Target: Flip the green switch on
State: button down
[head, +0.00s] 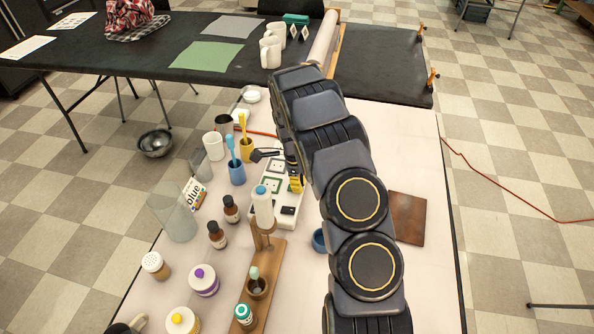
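A white power strip (262,195) lies on the pale table, left of my arm. It has several sockets, some with green markings, and a black switch-like part (288,210) at its near end. I cannot clearly make out a green switch or whether it is on. My arm reaches over the table's right side and bends down at its far end. My gripper (289,150) is by the far end of the strip, mostly hidden by the arm.
Blue (236,173) and yellow (247,149) cups holding tools stand left of the strip. A white bottle (263,205) on a wooden stand (266,272) rises before it. A brown board (408,218) lies right of my arm, with bare table around it.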

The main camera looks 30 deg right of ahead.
jog(key=shift+d+f, duration=0.1)
jog(key=shift+f, duration=0.35)
jog(key=shift+s+f, duration=0.1)
jog(key=shift+f, duration=0.25)
jog(key=shift+r, duration=0.2)
jog(key=shift+r, duration=0.65)
jog(key=shift+r, duration=0.1)
